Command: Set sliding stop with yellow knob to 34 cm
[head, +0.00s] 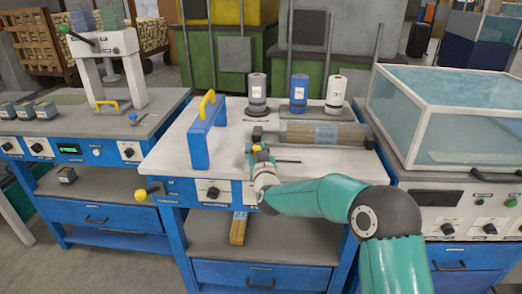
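My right arm reaches in from the lower right, and its gripper (259,153) is over the middle workbench. A small yellow knob (257,148) shows at the fingertips. The gripper covers most of what is under it, so I cannot tell whether the fingers grip the knob or only touch it. A thin dark rod (288,161) runs right from beside the gripper along the bench top. The scale and its numbers are too small to read. My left gripper is not in view.
A blue block with a yellow handle (207,135) stands left of the gripper. Behind are a wooden cylinder (322,133) and three labelled canisters (298,93). A yellow ball lever (141,195) sticks out at front left. A glass-sided case (440,115) stands right.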

